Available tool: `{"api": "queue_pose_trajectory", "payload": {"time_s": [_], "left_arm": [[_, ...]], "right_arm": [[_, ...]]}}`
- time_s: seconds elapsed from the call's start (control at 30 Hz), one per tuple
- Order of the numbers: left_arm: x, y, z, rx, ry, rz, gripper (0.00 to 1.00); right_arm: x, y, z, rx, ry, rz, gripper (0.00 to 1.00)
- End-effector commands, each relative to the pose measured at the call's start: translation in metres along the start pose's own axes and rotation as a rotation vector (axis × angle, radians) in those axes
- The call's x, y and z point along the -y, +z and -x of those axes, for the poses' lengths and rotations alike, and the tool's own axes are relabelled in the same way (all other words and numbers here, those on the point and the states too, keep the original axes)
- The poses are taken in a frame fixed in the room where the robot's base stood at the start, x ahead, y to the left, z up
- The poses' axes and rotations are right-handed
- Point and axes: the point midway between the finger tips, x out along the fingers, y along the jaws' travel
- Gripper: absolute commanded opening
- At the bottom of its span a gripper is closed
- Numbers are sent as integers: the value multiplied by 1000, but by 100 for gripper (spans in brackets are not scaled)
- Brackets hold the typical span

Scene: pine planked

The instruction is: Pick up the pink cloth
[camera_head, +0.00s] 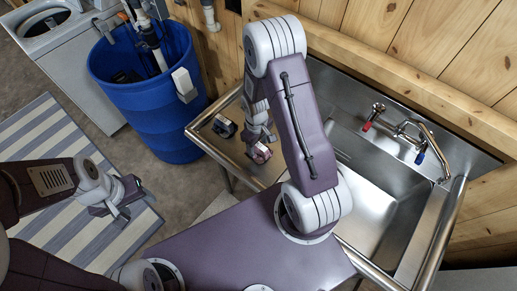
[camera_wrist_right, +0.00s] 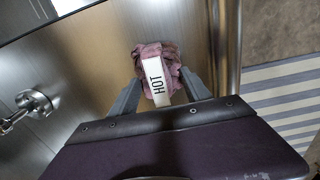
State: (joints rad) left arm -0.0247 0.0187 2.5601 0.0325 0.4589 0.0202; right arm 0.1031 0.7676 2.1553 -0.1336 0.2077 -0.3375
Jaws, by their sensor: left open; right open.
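The pink cloth (camera_wrist_right: 171,53) is a small crumpled bundle on the bare steel drainboard. A white strip marked HOT runs down its middle in the right wrist view. My right gripper (camera_wrist_right: 161,77) is open, with its two grey fingers on either side of the cloth's near part. I cannot tell whether they touch it. In the head view the cloth (camera_head: 261,154) shows as a small pink patch by the right wrist, partly hidden by it. My left gripper (camera_head: 118,200) is open and empty, above the striped rug, far from the cloth.
The steel sink (camera_head: 385,195) has a raised rim and a faucet (camera_head: 410,130) with red and blue handles. A small dark object (camera_head: 222,126) shows on the drainboard's left. A blue barrel (camera_head: 150,95) stands left of the sink. The striped rug (camera_head: 60,150) lies on the floor.

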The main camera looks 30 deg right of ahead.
Motion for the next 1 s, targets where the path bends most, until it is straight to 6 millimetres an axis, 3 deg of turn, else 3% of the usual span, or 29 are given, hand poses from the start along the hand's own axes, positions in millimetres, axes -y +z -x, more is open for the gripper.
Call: {"api": "queue_pose_trajectory", "payload": {"time_s": [0.23, 0.43, 0.77, 1.0], "left_arm": [[0, 0, 0, 0, 0, 0, 58], [0, 0, 0, 0, 0, 0, 58], [0, 0, 0, 0, 0, 0, 58], [0, 0, -3, 0, 0, 0, 58]], "right_arm": [[0, 0, -4, -1, 0, 0, 56], [0, 0, -3, -1, 0, 0, 1], [-1, -1, 0, -3, 1, 0, 0], [-2, -2, 33, -7, 4, 0, 0]]}}
